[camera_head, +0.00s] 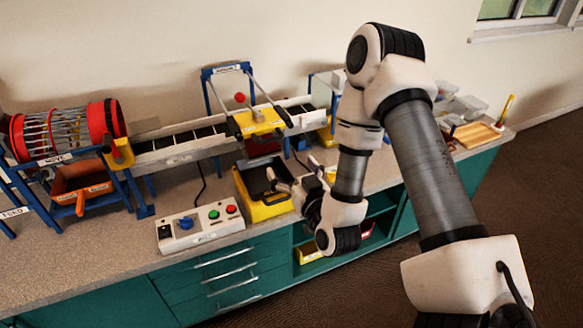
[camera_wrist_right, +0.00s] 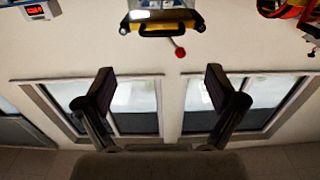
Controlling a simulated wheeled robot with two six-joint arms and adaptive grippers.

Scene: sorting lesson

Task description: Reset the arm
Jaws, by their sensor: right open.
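My right arm (camera_head: 435,170) comes in from the lower right, rises to a high elbow and bends down over the counter's front edge. Its gripper (camera_head: 277,182) is at the yellow bin (camera_head: 267,211), partly hidden by my wrist; whether it touches the bin I cannot tell. In the right wrist view the two fingers of the gripper (camera_wrist_right: 160,90) stand wide apart with nothing between them. That view looks at the wall and windows, upside down. My left gripper is in neither view.
A control box (camera_head: 200,226) with a blue knob and buttons stands left of the bin. Behind are a conveyor (camera_head: 185,147), a yellow gate unit (camera_head: 262,122) with a red ball lever, and a red drum (camera_head: 68,131) at left. A wooden tray (camera_head: 476,135) lies at right.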

